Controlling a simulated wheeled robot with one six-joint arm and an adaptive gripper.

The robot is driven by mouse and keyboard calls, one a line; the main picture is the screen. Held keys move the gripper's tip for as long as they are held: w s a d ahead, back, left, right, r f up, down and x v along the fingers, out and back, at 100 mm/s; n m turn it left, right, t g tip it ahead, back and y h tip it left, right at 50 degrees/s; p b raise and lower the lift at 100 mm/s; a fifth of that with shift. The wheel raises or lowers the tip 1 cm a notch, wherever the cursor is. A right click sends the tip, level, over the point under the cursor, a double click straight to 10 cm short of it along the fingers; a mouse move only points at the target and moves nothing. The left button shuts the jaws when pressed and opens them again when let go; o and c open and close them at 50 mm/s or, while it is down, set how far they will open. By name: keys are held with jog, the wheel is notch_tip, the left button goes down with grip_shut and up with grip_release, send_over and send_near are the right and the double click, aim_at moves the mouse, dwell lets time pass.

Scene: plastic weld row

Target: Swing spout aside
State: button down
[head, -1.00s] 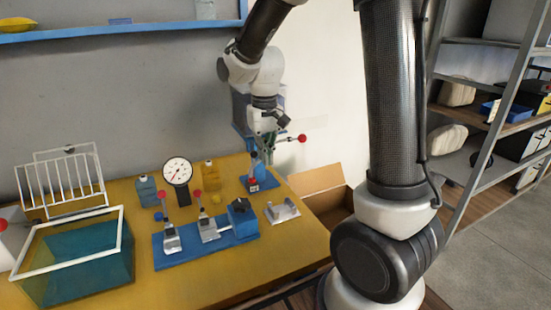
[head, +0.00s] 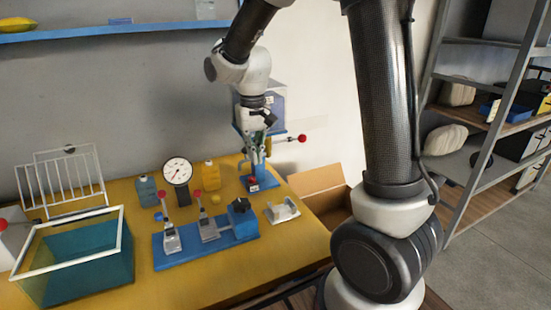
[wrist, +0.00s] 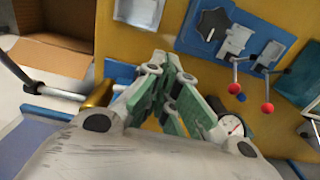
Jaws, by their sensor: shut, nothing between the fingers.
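A blue bench machine (head: 270,169) stands at the back right of the yellow bench, with a lever ending in a red ball (head: 302,138). In the wrist view its metal rod and brass collar (wrist: 100,93) show left of the fingers. My gripper (head: 257,158) is in front of the machine's column, above its blue base. In the wrist view its green-padded fingers (wrist: 172,58) are together, with nothing seen between them. I cannot clearly make out a spout; my gripper covers part of the machine. Contact between fingers and machine cannot be told.
A blue clamp fixture (head: 205,238) with red-knobbed levers and a dial gauge (head: 177,172) stand left of the machine. A small metal bracket (head: 282,211) lies in front. A teal tank (head: 75,262) is at the left. An open cardboard box (head: 318,182) is beyond the bench's right edge.

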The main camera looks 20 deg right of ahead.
jog(key=shift+a, duration=0.1)
dwell(0.3)
notch_tip(320, 180, up, 7)
jog(key=s, duration=0.1)
jog(key=shift+s, duration=0.15)
dwell(0.6)
dwell(0.4)
jog(key=s+d+r+t, duration=0.2)
jog(key=s+d, duration=0.3)
jog(key=s, duration=0.5)
jog(key=s+d+r+t, duration=0.2)
jog(key=s+d, duration=0.4)
jog(key=s, duration=0.5)
jog(key=shift+d+r, duration=0.15)
jog(key=shift+r, duration=0.1)
jog(key=shift+s, duration=0.1)
